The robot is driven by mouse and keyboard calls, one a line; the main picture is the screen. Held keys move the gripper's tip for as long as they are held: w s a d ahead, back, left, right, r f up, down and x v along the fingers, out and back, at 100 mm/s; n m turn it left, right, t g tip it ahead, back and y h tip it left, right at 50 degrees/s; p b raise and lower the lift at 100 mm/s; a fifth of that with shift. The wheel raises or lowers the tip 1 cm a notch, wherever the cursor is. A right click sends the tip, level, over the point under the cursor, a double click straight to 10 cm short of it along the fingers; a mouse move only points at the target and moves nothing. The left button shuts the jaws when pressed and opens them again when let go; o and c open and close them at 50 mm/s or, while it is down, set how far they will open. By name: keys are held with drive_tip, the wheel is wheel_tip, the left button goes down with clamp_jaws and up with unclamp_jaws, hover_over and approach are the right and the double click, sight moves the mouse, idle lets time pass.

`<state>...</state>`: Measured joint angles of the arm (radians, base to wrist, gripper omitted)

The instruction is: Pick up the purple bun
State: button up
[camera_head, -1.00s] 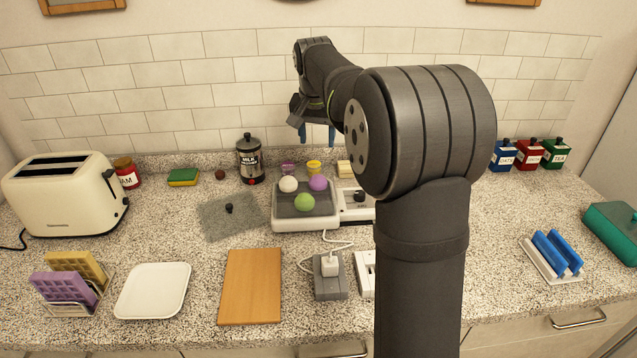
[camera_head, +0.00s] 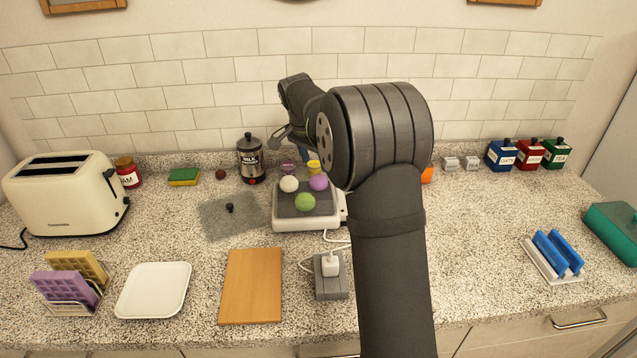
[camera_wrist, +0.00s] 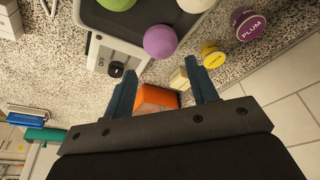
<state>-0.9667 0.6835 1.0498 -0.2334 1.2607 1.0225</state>
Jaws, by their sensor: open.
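The purple bun (camera_head: 318,183) is a smooth ball on the grey top of a white appliance (camera_head: 290,224), beside a white bun (camera_head: 289,184) and behind a green bun (camera_head: 305,202). My gripper (camera_head: 309,156) is above and behind the buns, partly hidden by my arm. In the wrist view the purple bun (camera_wrist: 160,41) lies just beyond the tips of my open gripper (camera_wrist: 162,72), at the appliance's edge. No bun is between the fingers. An orange block (camera_wrist: 156,98) shows between them, farther off.
Plum (camera_wrist: 248,24) and yellow (camera_wrist: 212,54) small containers stand close to the fingers' right. A cutting board (camera_head: 251,287) and white plate (camera_head: 153,290) lie in front. The right counter has free room.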

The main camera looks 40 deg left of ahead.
sight(318, 176)
drive_tip(key=shift+x, duration=3.55)
drive_tip(key=shift+s+a, duration=0.1)
drive_tip(key=shift+s, duration=0.1)
drive_tip(key=c, duration=0.6)
